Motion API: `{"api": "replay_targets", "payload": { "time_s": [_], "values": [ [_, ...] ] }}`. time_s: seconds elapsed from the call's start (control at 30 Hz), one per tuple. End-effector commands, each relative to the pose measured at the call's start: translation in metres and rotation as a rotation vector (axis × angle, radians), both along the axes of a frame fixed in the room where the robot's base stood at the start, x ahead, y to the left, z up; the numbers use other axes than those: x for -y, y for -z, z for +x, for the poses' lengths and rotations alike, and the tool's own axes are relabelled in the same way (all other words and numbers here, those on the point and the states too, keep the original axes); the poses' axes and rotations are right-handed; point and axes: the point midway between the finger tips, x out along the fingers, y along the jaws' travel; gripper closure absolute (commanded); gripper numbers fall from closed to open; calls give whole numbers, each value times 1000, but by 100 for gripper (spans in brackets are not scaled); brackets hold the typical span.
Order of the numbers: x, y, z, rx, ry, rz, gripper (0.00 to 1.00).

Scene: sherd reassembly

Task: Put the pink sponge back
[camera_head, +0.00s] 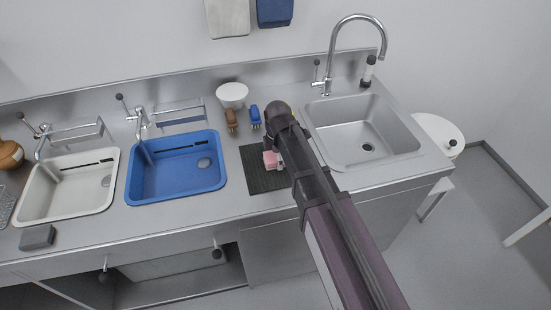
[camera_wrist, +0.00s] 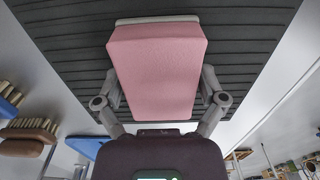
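The pink sponge (camera_wrist: 156,68) is a pale pink block with a whitish layer along its far edge. In the wrist view it sits between the two fingers of my gripper (camera_wrist: 158,92), which press against its left and right sides. In the head view the sponge (camera_head: 270,160) shows at the end of my arm, over the dark ridged mat (camera_head: 262,182). My arm hides part of the mat and most of the gripper there. I cannot tell whether the sponge touches the mat or is just above it.
A steel sink (camera_head: 365,130) lies right of the mat, a blue basin (camera_head: 175,187) and a white basin (camera_head: 65,195) left. Brown (camera_head: 231,118) and blue (camera_head: 255,117) brushes and a white bowl (camera_head: 232,95) stand behind. A grey block (camera_head: 37,237) lies at the front left.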

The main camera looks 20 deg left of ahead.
Motion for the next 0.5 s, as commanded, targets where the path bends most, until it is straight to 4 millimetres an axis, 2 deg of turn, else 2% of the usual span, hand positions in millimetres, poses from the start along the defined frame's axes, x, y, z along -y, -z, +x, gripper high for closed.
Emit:
{"api": "replay_targets", "payload": {
  "time_s": [0.5],
  "values": [
    [0, -2, 0, 0, 0, 0, 0]
  ]
}}
